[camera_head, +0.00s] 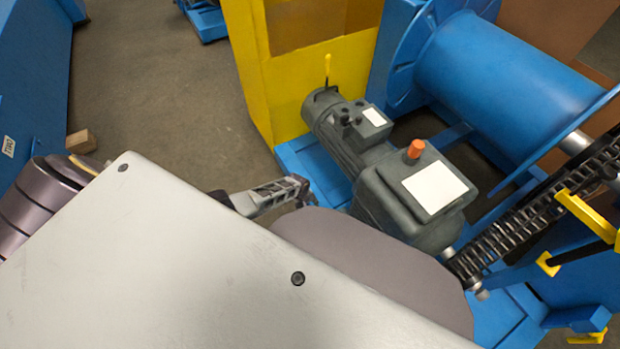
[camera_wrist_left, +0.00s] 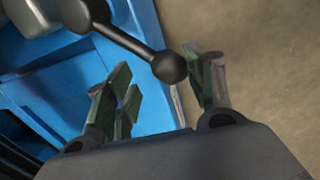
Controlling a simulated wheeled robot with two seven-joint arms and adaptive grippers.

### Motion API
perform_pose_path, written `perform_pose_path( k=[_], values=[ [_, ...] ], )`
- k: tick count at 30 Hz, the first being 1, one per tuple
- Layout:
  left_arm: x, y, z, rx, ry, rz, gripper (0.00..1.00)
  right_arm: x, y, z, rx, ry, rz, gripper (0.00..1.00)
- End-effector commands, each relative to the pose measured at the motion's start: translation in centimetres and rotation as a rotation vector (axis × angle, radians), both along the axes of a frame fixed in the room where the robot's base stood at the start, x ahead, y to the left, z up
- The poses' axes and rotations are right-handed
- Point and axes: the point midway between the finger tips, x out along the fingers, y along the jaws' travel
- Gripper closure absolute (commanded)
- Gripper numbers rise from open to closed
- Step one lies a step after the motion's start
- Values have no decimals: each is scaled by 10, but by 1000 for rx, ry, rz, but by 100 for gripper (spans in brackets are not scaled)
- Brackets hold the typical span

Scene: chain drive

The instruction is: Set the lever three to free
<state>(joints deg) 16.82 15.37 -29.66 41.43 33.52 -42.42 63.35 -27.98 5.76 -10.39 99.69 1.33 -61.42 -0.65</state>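A black lever (camera_wrist_left: 128,42) with a round ball knob (camera_wrist_left: 169,67) shows in the left wrist view. Its knob lies in the gap between the fingertips of my left gripper (camera_wrist_left: 160,78), which is open. I cannot tell whether the knob touches a finger, and no number shows on this lever. In the head view my left gripper (camera_head: 302,188) is beside the blue base, left of the dark grey gearbox (camera_head: 385,205). The black lever is hidden there behind my own grey parts. My right gripper is not in view.
A dark grey motor (camera_head: 335,122) joins the gearbox, which has an orange cap (camera_head: 416,148). A blue drum (camera_head: 490,85) and a chain (camera_head: 520,225) are on the right. A yellow cabinet (camera_head: 270,85) stands behind. Bare floor (camera_head: 165,90) lies to the left.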

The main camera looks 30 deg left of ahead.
Motion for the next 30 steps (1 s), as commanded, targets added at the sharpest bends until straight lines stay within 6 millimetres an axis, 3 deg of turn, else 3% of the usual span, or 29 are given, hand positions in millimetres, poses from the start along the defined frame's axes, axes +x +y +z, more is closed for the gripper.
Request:
perform_pose_path(
  k=[30],
  values=[
    [28,-2,-1,0,-3,-274,48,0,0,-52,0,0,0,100]
  ],
)
